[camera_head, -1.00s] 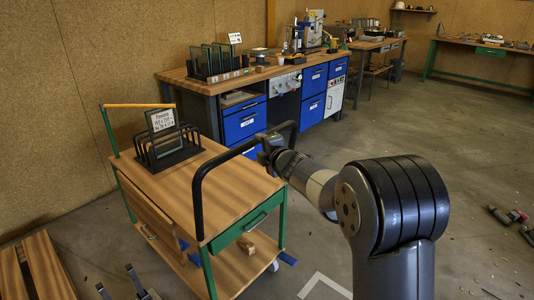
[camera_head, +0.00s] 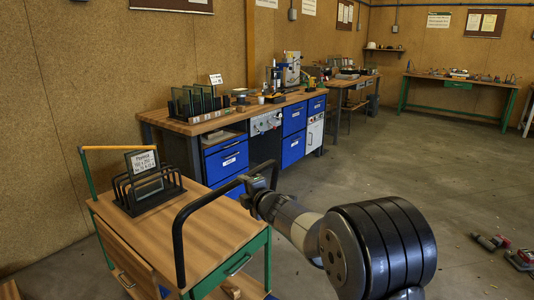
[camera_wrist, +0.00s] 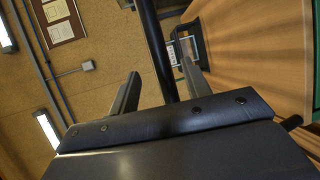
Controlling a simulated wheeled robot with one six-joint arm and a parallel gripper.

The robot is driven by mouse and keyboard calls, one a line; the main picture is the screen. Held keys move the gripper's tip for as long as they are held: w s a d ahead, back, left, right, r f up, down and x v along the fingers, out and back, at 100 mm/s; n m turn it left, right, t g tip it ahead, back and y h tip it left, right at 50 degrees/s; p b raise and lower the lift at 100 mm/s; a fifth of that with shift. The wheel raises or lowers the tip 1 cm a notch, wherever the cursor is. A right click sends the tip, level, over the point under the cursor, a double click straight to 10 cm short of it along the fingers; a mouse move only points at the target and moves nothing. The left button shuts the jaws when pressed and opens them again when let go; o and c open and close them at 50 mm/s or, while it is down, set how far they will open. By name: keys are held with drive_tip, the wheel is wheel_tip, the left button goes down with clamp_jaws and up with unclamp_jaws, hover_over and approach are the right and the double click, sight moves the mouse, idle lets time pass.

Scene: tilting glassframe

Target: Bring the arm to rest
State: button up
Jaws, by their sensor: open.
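My arm reaches in from the lower right of the head view. My gripper (camera_head: 252,190) is at the far corner of the black cart handle (camera_head: 222,197), partly hidden by its own wrist. In the wrist view the two fingers of my gripper (camera_wrist: 161,68) stand wide apart. The black handle bar (camera_wrist: 158,45) runs between them in the picture, and neither finger is closed on it. I cannot tell how deep the bar sits between the fingers.
The wooden cart (camera_head: 215,225) carries a black rack (camera_head: 150,195) with a labelled glass pane (camera_head: 143,162). Behind it is a workbench (camera_head: 185,128) with blue drawers and another glass rack. Red and grey tools (camera_head: 520,259) lie on the floor at right. The floor's middle is clear.

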sight(238, 184)
drive_tip(key=p+x, duration=0.2)
drive_tip(key=x, duration=0.6)
drive_tip(key=shift+w+a+f, duration=0.1)
drive_tip(key=shift+w+a, duration=0.1)
drive_tip(key=shift+w, duration=0.05)
drive_tip(key=shift+s+d, duration=0.1)
drive_tip(key=shift+s, duration=0.1)
